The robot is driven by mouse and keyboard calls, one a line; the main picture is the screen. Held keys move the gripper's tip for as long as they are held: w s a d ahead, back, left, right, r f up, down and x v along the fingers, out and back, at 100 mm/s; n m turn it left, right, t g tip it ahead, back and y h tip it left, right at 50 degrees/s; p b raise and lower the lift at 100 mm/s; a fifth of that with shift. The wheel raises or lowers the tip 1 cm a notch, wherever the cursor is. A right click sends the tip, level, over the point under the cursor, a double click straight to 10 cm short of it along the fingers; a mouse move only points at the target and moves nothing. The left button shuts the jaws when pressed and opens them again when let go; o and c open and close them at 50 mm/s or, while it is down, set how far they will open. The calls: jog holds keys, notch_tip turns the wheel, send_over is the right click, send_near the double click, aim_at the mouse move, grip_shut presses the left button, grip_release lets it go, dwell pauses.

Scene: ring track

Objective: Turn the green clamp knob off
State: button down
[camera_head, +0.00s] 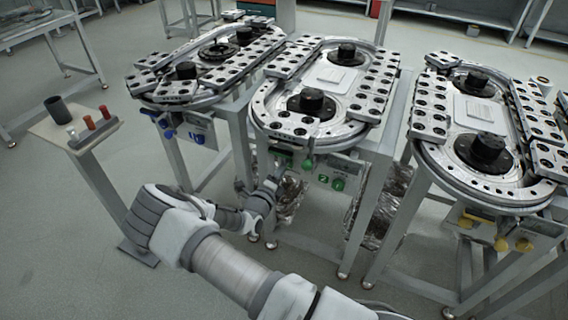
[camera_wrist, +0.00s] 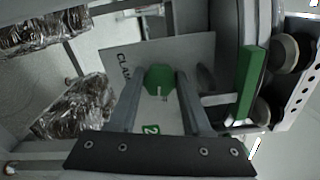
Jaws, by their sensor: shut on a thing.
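The green clamp knob (camera_wrist: 160,79) sits on a grey panel (camera_wrist: 199,45) with lettering starting "CLAM" and a green "2" label (camera_wrist: 150,129). My gripper (camera_wrist: 158,76) is shut on the knob, with one finger on each side of it. A short pale mark shows on the knob, toward the bottom of the wrist view. In the head view my gripper (camera_head: 275,176) is at the front of the middle ring track (camera_head: 270,125), low under its rim. The knob it holds is hidden there.
A green block (camera_wrist: 250,82) juts out beside the panel, close to the fingers. Another green knob (camera_head: 338,184) is to the right. Foil-wrapped bundles (camera_wrist: 75,105) lie below. Blue-knobbed and yellow-knobbed tracks stand on either side.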

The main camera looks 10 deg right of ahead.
jog(key=shift+n+p, duration=0.35)
jog(key=shift+n, duration=0.95)
jog(key=shift+f, duration=0.1)
jog(key=shift+c, duration=1.7)
grip_release()
jog(key=p+v, duration=0.1)
jog(key=v, duration=1.6)
jog(key=shift+s+a, duration=0.15)
jog(key=shift+s, duration=0.05)
